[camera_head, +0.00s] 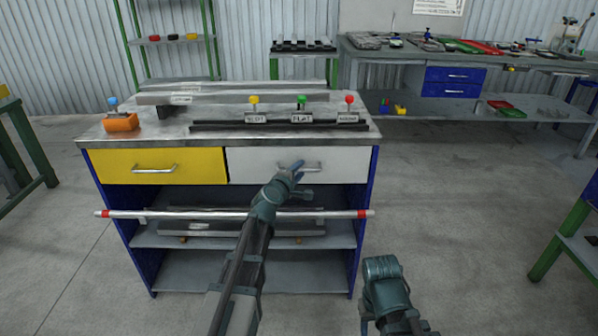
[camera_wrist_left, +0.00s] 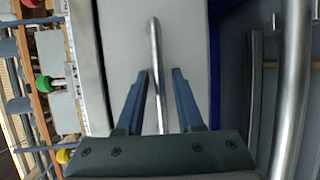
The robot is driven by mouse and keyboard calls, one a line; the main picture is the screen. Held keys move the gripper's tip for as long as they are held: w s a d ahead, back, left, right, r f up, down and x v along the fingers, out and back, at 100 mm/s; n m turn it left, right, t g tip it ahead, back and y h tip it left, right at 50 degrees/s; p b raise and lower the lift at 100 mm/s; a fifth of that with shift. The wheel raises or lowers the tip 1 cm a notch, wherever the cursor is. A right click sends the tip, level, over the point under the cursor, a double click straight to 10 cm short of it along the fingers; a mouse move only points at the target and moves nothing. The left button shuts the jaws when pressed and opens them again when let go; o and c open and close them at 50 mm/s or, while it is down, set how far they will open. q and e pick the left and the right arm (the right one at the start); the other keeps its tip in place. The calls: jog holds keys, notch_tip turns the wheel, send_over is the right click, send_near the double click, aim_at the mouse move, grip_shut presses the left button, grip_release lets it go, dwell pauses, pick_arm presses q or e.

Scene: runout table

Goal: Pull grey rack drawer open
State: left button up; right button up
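The grey drawer (camera_head: 250,163) is the right one of two at the top of the cabinet, and its front looks flush with the cabinet. Its bar handle (camera_head: 313,167) is partly hidden by my left gripper (camera_head: 297,168). In the left wrist view, the drawer front (camera_wrist_left: 125,45) fills the middle and the handle (camera_wrist_left: 155,60) runs between the two fingers of my left gripper (camera_wrist_left: 160,78). The fingers are open, with a gap on each side of the bar. My right arm is low at the front right; its fingers do not show clearly.
A yellow drawer (camera_head: 190,166) sits to the left. A long metal bar with red ends (camera_head: 200,215) crosses the cabinet front below the drawers. The worktop (camera_head: 165,133) holds an orange block (camera_head: 121,122) and several coloured knobs.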

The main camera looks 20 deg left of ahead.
pick_arm(q)
grip_shut()
dwell(1.2)
